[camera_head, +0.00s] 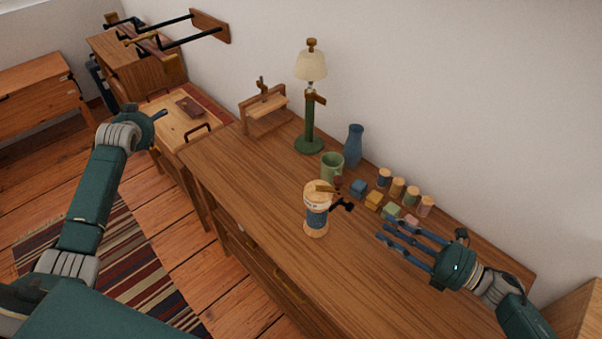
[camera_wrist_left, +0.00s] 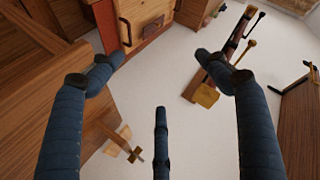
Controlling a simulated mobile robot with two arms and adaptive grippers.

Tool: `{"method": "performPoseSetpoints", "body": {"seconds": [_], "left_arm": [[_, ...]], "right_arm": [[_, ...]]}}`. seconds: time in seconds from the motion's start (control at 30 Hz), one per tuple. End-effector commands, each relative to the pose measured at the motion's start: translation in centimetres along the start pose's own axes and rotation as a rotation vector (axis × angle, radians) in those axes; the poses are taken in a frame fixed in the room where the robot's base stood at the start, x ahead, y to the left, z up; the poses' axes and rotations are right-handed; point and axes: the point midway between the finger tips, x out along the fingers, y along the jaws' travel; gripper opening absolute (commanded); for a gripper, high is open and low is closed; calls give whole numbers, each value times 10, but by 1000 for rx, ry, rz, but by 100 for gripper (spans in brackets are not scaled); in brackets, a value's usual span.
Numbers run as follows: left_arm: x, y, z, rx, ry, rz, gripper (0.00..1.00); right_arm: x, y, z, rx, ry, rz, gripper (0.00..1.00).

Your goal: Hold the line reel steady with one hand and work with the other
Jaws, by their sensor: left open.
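The line reel (camera_head: 316,222) stands upright on the wooden dresser top (camera_head: 265,205), a pale wooden spool with a blue band and a dark crank on its right side. My right gripper (camera_head: 384,234) is to the right of the reel, apart from it, with its blue fingers spread and pointing left, empty. My left gripper (camera_head: 158,115) is far to the left of the reel, near the dresser's far end. In the left wrist view its fingers (camera_wrist_left: 160,85) are spread wide with nothing held between them. The reel is not visible in that view.
A green lamp (camera_head: 309,125), green mug (camera_head: 332,166), blue vase (camera_head: 353,146), small colored blocks (camera_head: 374,200) and several wooden spools (camera_head: 397,188) stand behind the reel. A wooden stand (camera_head: 265,110) is at the far end. The dresser top left of the reel is clear.

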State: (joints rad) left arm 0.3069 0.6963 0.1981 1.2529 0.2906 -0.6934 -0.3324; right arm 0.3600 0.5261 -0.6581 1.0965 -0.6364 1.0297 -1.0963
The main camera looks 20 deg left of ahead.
Motion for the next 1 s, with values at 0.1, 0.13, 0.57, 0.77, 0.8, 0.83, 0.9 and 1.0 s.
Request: {"method": "performPoseSetpoints", "body": {"seconds": [0.1,0.13,0.57,0.77,0.8,0.83,0.9,1.0], "left_arm": [[-20,26,-70,-4,51,99,76],[-25,39,-82,-2,56,133,76],[-142,245,-176,176,43,663,76],[-226,326,-176,363,-4,907,76],[-244,338,-172,406,-15,951,76],[-256,346,-169,438,-25,981,76],[-282,362,-161,510,-47,1043,76],[-311,375,-148,598,-76,1111,76]], "right_arm": [[0,0,0,0,0,0,31],[0,0,0,0,0,0,31],[0,0,0,0,0,0,31],[0,0,0,0,0,0,31],[0,0,0,0,0,0,31],[0,0,0,0,0,0,31],[0,0,0,0,0,0,31],[0,0,0,0,0,0,31]]}}
